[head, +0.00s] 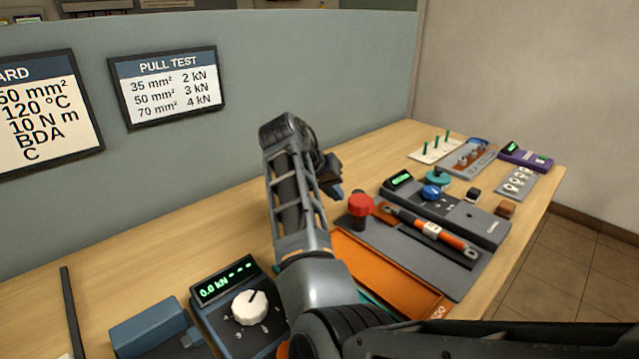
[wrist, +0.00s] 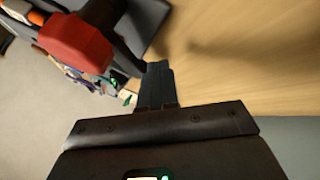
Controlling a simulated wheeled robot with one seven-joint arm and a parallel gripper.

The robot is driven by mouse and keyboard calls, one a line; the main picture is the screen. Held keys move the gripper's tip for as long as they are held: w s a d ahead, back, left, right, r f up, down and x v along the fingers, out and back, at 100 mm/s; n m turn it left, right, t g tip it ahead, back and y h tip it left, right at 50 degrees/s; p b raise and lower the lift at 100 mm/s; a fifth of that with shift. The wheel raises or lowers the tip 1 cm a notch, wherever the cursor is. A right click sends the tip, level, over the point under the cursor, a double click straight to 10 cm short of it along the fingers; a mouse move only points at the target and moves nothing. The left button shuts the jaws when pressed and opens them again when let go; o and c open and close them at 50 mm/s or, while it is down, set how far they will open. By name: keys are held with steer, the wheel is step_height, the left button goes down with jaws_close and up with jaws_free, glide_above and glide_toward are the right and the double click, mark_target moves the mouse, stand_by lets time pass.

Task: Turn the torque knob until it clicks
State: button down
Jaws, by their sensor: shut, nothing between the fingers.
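A blue knob (head: 431,192) sits on a dark grey device (head: 460,213) with a small green display, on the right part of the bench. A white knob (head: 250,307) with a dark pointer line sits on a dark blue box (head: 222,319) whose display reads 0.0 kN. No label shows which is the torque knob. My gripper (head: 337,191) is above the bench, left of the blue knob and apart from both knobs. Its fingers are together and empty in the wrist view (wrist: 157,75). The wrist view shows neither knob clearly.
A red-topped post (head: 360,205) stands close to my gripper; it also looms in the wrist view (wrist: 75,42). An orange-handled tool (head: 428,228) lies on a grey plate beside an orange tray (head: 385,277). The wooden bench (head: 215,235) is bare behind my arm.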

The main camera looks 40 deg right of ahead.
steer(key=shift+s+d, duration=0.55)
steer(key=shift+d, duration=0.05)
steer(key=shift+s+d+p, duration=0.1)
steer(key=shift+d+p, duration=0.3)
steer(key=shift+p, duration=0.2)
steer(key=shift+s+d+r+p, duration=0.15)
steer(key=shift+d+p, duration=0.35)
steer(key=shift+p, duration=0.1)
steer(key=shift+s+d+p, duration=0.35)
steer(key=shift+d+p, duration=0.3)
steer(key=shift+p, duration=0.15)
steer(key=shift+s+d+p, duration=0.7)
steer(key=shift+p, duration=0.25)
